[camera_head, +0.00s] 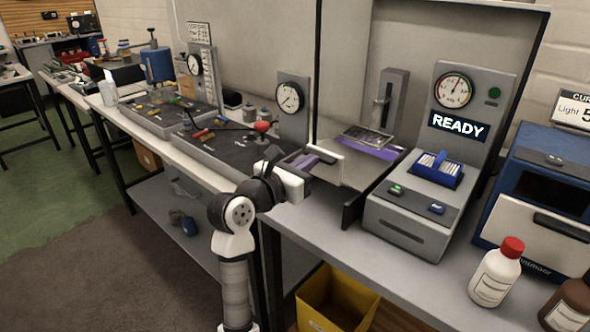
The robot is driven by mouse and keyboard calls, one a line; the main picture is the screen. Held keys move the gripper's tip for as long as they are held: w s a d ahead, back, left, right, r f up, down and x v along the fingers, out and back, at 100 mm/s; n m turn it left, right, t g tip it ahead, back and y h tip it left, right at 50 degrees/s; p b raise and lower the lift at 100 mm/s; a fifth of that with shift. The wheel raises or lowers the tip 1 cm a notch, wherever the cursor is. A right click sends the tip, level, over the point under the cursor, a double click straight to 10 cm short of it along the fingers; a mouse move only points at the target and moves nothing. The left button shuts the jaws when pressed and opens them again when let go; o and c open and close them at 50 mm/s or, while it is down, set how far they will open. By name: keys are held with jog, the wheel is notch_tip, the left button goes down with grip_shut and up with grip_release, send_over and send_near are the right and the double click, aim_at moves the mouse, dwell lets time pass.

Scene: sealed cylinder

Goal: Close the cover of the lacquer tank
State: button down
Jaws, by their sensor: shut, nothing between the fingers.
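A low grey box with a purple interior (379,152) stands on the bench at centre right; it looks like the lacquer tank, but I cannot read a label. My gripper (293,183) is at the near left of the panel, beside the bench's front edge. Its fingers are small and hard to make out; it is shut and holds nothing. I cannot tell whether it touches the panel or plate.
A grey machine (412,221) with a lit READY display stands at the right. A red-capped bottle (497,272) and a brown bottle (568,308) stand near the right front. A gauge (291,97) and tool trays fill the left. A yellow bin (337,298) is below.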

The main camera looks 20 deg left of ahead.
jog(key=p+x, duration=0.1)
jog(key=x, duration=1)
jog(key=shift+w+d, duration=0.15)
jog(key=shift+w, duration=0.25)
jog(key=shift+w+r, duration=0.1)
jog(key=shift+r, duration=0.1)
jog(key=shift+p, duration=0.3)
